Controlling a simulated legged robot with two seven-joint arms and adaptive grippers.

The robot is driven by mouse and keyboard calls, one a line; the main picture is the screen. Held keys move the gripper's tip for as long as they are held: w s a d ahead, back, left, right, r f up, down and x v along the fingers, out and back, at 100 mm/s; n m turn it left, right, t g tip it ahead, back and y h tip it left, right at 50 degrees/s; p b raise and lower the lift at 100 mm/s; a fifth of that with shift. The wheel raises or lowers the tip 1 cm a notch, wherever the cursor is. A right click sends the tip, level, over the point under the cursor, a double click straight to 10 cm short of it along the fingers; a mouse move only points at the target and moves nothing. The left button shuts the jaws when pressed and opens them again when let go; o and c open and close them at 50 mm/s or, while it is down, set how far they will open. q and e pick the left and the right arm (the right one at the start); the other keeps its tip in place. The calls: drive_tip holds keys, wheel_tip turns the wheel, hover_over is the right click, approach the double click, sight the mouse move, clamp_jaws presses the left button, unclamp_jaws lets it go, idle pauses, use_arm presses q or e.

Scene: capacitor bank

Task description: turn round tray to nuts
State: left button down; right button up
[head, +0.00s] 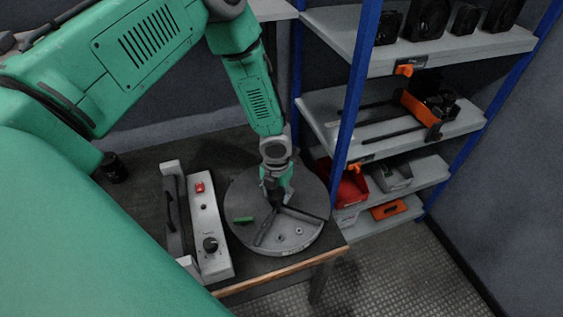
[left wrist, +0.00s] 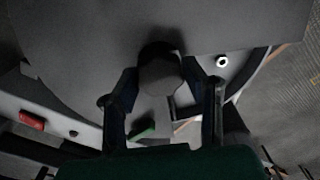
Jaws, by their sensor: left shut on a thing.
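The round tray (head: 243,192) is a grey disc on the dark table, with raised dividers (head: 299,214) meeting near its middle. Two small nuts (head: 299,231) lie in its front section; one nut (left wrist: 222,62) shows in the left wrist view. A green piece (head: 243,220) lies in the left section and also shows in the left wrist view (left wrist: 144,130). My left gripper (head: 275,193) points down at the tray's centre, shut on the round central knob (left wrist: 160,76), which sits between its fingers. The gripper hides part of the knob in the head view. My right gripper is not in view.
A grey device (head: 209,230) with a red switch (head: 199,187) and a dark dial stands left of the tray. A blue-post shelf (head: 352,90) with bins and tools stands close on the right. A black cylinder (head: 113,167) is at the table's back left.

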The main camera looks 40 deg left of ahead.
use_arm(q)
drive_tip(key=shift+w, duration=0.15)
idle(0.5)
drive_tip(key=c, duration=1)
unclamp_jaws()
drive_tip(key=shift+o, duration=0.2)
drive_tip(key=shift+w+f, duration=0.1)
drive_tip(key=shift+f, duration=0.05)
drive_tip(key=shift+a, duration=0.1)
drive_tip(key=shift+r, duration=0.35)
wheel_tip(320, 180, up, 11)
drive_tip(key=shift+r, duration=0.1)
